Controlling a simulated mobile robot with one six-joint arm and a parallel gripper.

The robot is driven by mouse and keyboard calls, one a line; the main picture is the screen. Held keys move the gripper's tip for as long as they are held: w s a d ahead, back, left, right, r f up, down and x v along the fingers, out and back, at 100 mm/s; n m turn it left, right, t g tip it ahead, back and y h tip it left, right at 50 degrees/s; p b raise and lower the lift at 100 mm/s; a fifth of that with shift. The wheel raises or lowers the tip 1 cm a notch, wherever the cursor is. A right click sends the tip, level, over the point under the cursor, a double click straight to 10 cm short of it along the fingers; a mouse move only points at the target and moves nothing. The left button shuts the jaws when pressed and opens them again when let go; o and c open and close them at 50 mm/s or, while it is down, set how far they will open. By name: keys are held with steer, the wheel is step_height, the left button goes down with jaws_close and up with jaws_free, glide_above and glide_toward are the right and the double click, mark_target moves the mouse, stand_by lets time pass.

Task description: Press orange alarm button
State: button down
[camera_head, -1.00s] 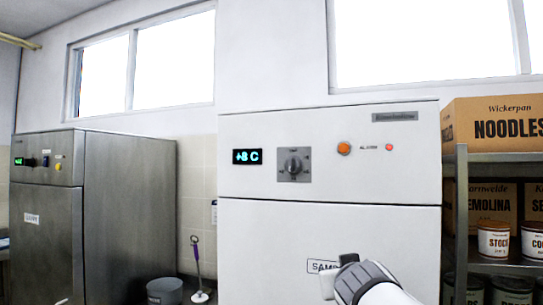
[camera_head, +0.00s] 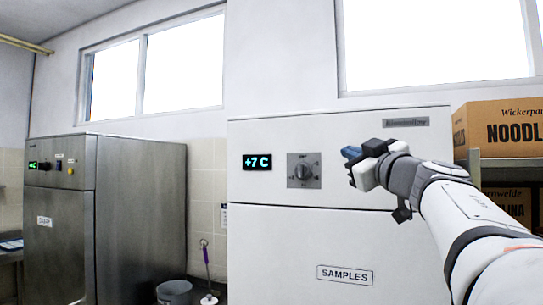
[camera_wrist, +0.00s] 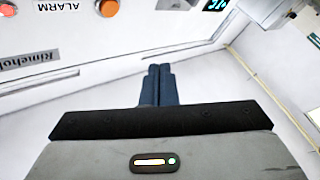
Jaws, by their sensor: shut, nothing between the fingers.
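The orange alarm button (camera_wrist: 107,8) shows at the top edge of the wrist view, beside the upside-down "ALARM" label (camera_wrist: 58,5). It sits on the upper front panel of the white cabinet (camera_head: 310,245). In the head view my gripper and arm hide the button. My gripper (camera_head: 350,154) is raised in front of that panel, right of the dial. In the wrist view my gripper (camera_wrist: 157,70) has its dark blue fingers together and empty, apart from the button in the picture. Whether the fingertips touch the panel I cannot tell.
A black dial (camera_head: 303,170) and a green "+7 C" display (camera_head: 257,162) are left of my gripper. A small red light (camera_wrist: 8,9) is beyond the label. A steel cabinet (camera_head: 120,215) stands left, a shelf with a noodles box (camera_head: 505,130) right.

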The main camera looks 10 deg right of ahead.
steer(key=w+d+p, duration=0.1)
steer(key=w+d, duration=0.4)
steer(key=w, duration=0.2)
stand_by(0.3)
steer(key=shift+w, duration=0.1)
steer(key=shift+p, duration=0.3)
stand_by(1.5)
steer(key=shift+w+d+p, duration=0.2)
steer(key=shift+w+p, duration=0.2)
steer(key=shift+w+d+p, duration=0.25)
steer(key=shift+w+p, duration=0.1)
stand_by(0.7)
steer(key=shift+s, duration=0.1)
steer(key=shift+s+a, duration=0.5)
steer(key=shift+s, duration=0.1)
